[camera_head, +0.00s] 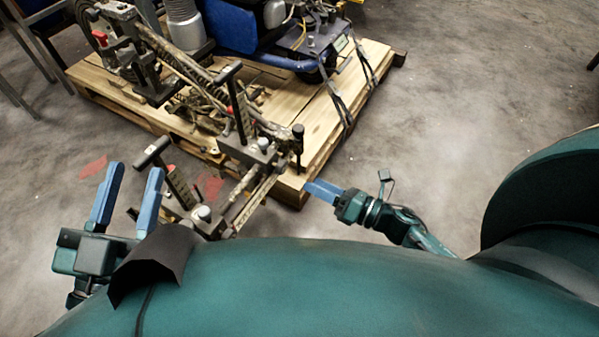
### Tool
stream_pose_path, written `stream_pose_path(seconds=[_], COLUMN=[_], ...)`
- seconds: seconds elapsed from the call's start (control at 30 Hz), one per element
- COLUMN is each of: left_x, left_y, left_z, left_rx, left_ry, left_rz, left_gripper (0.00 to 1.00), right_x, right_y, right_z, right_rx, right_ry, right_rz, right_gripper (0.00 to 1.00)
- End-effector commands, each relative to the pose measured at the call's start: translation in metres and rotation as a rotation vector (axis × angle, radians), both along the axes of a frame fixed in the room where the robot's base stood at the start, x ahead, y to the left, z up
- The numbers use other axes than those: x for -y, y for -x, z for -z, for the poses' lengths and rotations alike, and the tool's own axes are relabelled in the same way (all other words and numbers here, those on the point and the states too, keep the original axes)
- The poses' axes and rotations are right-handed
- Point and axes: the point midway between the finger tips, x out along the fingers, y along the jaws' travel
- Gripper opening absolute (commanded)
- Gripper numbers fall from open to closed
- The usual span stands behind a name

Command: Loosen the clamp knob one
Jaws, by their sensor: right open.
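The line striper (240,28) stands on a wooden pallet, with a metal clamp bracket (250,197) reaching over the pallet's near edge. Black T-handles (228,73) and (152,152) and a black upright knob (298,132) show on the bracket; I cannot tell which is clamp knob one. My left gripper (135,172) is open and empty, its blue fingers pointing up the picture beside the nearer T-handle; contact is unclear. My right gripper (309,189) is open, its blue fingers pointing left, below the black knob and apart from it. The fingers overlap in this view.
The wooden pallet (325,110) fills the upper middle, with black straps on its right. Dark metal legs (30,50) stand at the upper left. Red marks (93,167) are on the concrete floor. The floor (460,110) to the right is clear.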

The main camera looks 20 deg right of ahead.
Motion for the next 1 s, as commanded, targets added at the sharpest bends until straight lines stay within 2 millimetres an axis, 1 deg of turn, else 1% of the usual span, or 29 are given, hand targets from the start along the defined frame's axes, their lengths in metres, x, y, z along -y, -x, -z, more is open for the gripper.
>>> stream_pose_path(seconds=[0.03, 0.1, 0.2, 0.3, 0.6, 0.87, 0.93, 1.0], left_x=[0.001, 0.001, 0.003, 0.003, 0.003, 0.002, 0.001, 0.0], left_y=[0.002, 0.004, 0.005, 0.006, 0.007, 0.007, 0.006, 0.006], left_z=[0.002, 0.007, 0.014, 0.018, 0.02, 0.016, 0.012, 0.009], left_rx=[-0.025, -0.053, -0.087, -0.102, -0.11, -0.1, -0.094, -0.11], left_ry=[0.003, 0.005, 0.006, 0.009, 0.013, 0.011, 0.003, -0.009], left_rz=[0.0, 0.001, 0.0, -0.001, -0.004, -0.004, -0.004, -0.013], left_gripper=[0.36, 0.36, 0.36, 0.36, 0.36, 0.36, 0.36, 0.36], right_x=[0.006, 0.014, 0.021, 0.025, 0.027, 0.026, 0.026, 0.026], right_y=[0.009, 0.018, 0.027, 0.032, 0.034, 0.034, 0.034, 0.034], right_z=[-0.001, -0.001, 0.0, 0.0, 0.0, 0.0, -0.003, -0.013], right_rx=[-0.004, -0.003, -0.002, -0.001, 0.0, 0.0, 0.0, 0.0], right_ry=[0.001, 0.001, 0.002, 0.0, 0.0, 0.0, 0.0, 0.0], right_rz=[0.001, 0.001, 0.0, -0.001, 0.0, 0.0, 0.0, 0.0], right_gripper=[0.52, 0.52, 0.52, 0.52, 0.52, 0.52, 0.52, 0.52])
